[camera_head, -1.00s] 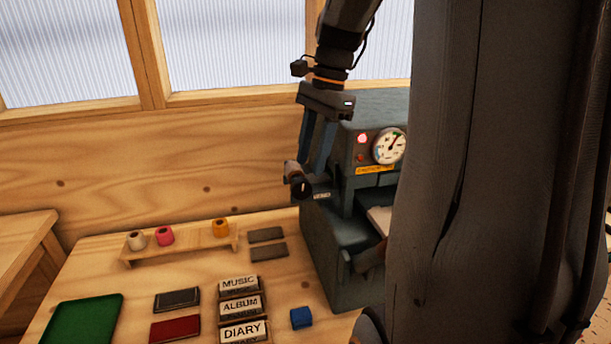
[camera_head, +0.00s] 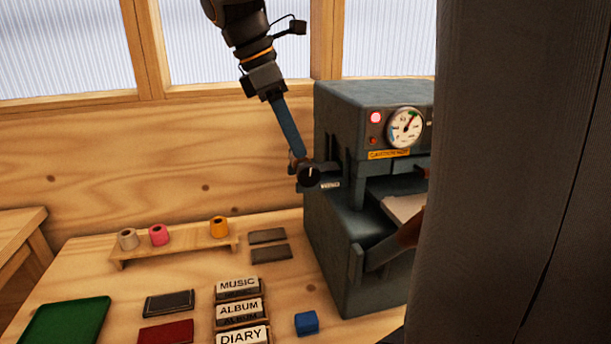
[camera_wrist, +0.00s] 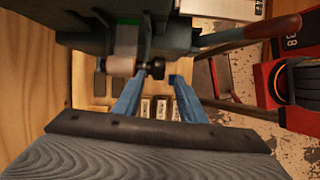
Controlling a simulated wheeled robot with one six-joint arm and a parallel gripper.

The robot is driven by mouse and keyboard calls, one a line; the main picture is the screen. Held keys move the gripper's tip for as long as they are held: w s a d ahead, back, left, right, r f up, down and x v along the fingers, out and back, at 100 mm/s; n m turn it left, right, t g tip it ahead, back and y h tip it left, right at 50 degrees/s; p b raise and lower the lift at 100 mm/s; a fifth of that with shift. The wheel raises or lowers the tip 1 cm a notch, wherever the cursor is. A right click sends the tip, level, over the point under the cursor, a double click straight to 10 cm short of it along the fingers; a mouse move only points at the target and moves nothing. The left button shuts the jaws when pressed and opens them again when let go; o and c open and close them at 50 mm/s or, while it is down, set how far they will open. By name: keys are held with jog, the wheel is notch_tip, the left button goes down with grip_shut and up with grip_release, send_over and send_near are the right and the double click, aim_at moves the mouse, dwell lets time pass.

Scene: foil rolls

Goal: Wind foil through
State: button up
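The grey-green press (camera_head: 335,240) stands at the right of the bench, with a black knob (camera_head: 309,176) on its left side. The knob (camera_wrist: 157,69) also shows in the wrist view, beside a pinkish copper roll (camera_wrist: 121,68). My gripper (camera_head: 296,155) comes down from above and its fingertips are close to the knob. In the wrist view my gripper (camera_wrist: 158,78) has its two blue fingers spread, with the knob in line with the gap. Whether they touch the knob cannot be told. White, pink and orange foil rolls (camera_head: 159,235) stand on a wooden rack (camera_head: 185,247).
MUSIC, ALBUM and DIARY blocks (camera_head: 240,310), dark and red covers (camera_head: 167,332), a blue cube (camera_head: 306,323) and a green mat (camera_head: 65,322) lie on the bench. The press has a gauge (camera_head: 405,128) and a lit red lamp (camera_head: 375,118).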

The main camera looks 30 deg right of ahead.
aim_at(307, 164)
jog(key=shift+n, duration=0.4)
jog(key=p+x, duration=0.1)
jog(key=x, duration=0.6)
jog(key=shift+d+f, duration=0.2)
jog(key=shift+f, duration=0.1)
grip_shut()
jog(key=shift+r+p, duration=0.15)
jog(key=shift+p, duration=0.35)
